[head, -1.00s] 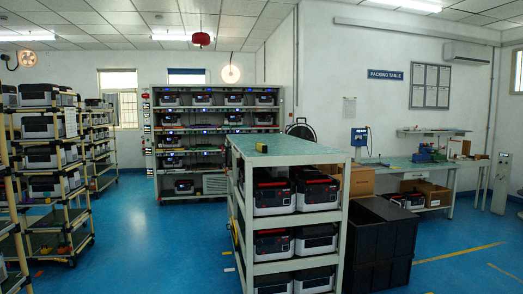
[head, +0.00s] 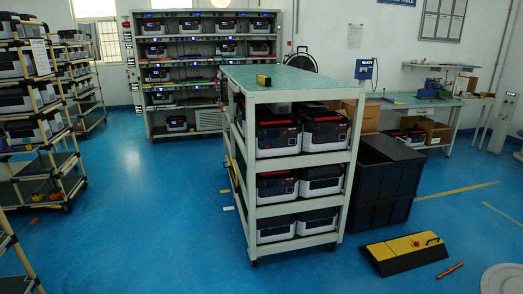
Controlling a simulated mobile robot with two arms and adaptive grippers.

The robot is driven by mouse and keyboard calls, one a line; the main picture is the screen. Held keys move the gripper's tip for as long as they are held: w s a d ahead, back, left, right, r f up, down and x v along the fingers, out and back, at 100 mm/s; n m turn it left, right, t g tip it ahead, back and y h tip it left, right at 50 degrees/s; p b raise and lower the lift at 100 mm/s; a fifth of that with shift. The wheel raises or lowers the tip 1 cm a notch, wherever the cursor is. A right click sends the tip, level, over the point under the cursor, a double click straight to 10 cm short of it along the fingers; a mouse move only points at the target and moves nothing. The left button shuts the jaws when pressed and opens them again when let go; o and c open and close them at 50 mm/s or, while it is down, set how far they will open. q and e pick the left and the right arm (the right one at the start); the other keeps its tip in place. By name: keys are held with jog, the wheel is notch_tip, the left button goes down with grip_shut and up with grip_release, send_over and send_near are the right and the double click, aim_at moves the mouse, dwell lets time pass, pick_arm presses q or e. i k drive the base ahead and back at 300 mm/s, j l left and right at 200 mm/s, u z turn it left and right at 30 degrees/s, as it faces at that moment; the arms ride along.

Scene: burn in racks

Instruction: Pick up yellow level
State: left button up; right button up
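A small yellow and black level (head: 263,80) lies on the green top of the white shelf cart (head: 301,92) in the middle of the head view. It sits near the left part of the cart top, with clear surface around it. Neither of my grippers shows in the head view.
Black crates (head: 384,185) stand right of the cart. A yellow and black floor block (head: 404,250) and an orange tool (head: 450,269) lie at the lower right. Loaded racks (head: 40,110) stand at the left. Blue floor (head: 150,210) left of the cart is mostly open.

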aim_at(266, 81)
jog(key=i+j, duration=0.3)
jog(key=i, duration=0.2)
jog(key=i+j+z, duration=0.1)
jog(key=i+j, duration=0.15)
jog(key=i, duration=0.25)
jog(key=i+j, duration=0.35)
jog(key=i, duration=0.15)
